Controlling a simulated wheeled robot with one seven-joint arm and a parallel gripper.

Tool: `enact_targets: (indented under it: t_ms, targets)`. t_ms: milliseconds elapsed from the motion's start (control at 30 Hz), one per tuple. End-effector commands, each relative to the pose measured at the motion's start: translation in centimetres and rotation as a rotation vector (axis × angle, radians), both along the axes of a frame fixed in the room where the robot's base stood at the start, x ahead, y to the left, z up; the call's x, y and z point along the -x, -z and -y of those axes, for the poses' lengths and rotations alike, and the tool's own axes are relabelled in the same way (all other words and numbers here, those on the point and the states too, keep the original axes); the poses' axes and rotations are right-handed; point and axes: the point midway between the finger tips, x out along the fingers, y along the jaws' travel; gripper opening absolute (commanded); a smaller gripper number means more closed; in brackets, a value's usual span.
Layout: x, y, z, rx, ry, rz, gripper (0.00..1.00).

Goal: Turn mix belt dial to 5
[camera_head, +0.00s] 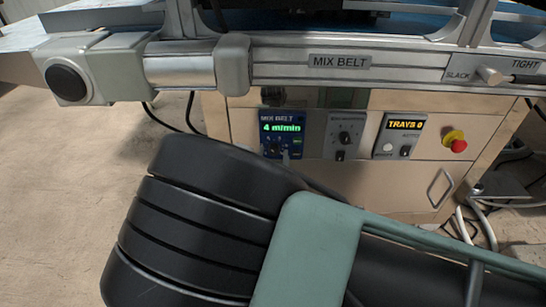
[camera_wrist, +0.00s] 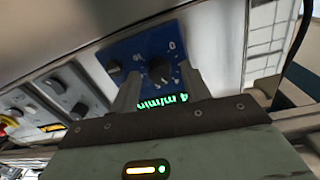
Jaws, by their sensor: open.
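The blue mix belt panel (camera_head: 267,145) is on the cabinet front in the head view, and its green display (camera_head: 283,127) reads 4 m/min. In the wrist view the same blue panel (camera_wrist: 138,48) appears upside down, with the black mix belt dial (camera_wrist: 159,69) on it. My gripper (camera_wrist: 158,82) is open, with one finger on each side of the dial. I cannot tell whether the fingers touch it. The lower part of the panel and most of my gripper are hidden by my arm in the head view.
Right of the panel are a grey panel with knobs (camera_head: 345,135), a TRAYS display (camera_head: 405,124) and a red emergency button (camera_head: 455,141). The conveyor's metal rail (camera_head: 400,72) runs above. Cables lie on the floor at the right.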

Motion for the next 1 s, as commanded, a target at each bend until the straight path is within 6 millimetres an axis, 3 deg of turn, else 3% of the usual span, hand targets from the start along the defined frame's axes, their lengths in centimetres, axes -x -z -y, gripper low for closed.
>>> enact_targets:
  t_ms: [267, 433, 467, 667, 1000]
  targets:
    - [-0.18, -0.02, 0.03, 0.001, 0.0, -0.001, 0.47]
    - [-0.15, -0.01, 0.02, 0.0, 0.0, -0.001, 0.05]
    - [-0.15, -0.01, 0.02, 0.0, 0.0, -0.001, 0.02]
    - [-0.17, -0.07, 0.09, -0.045, 0.002, -0.002, 0.02]
    - [-0.16, -0.05, 0.11, -0.418, 0.004, 0.011, 0.02]
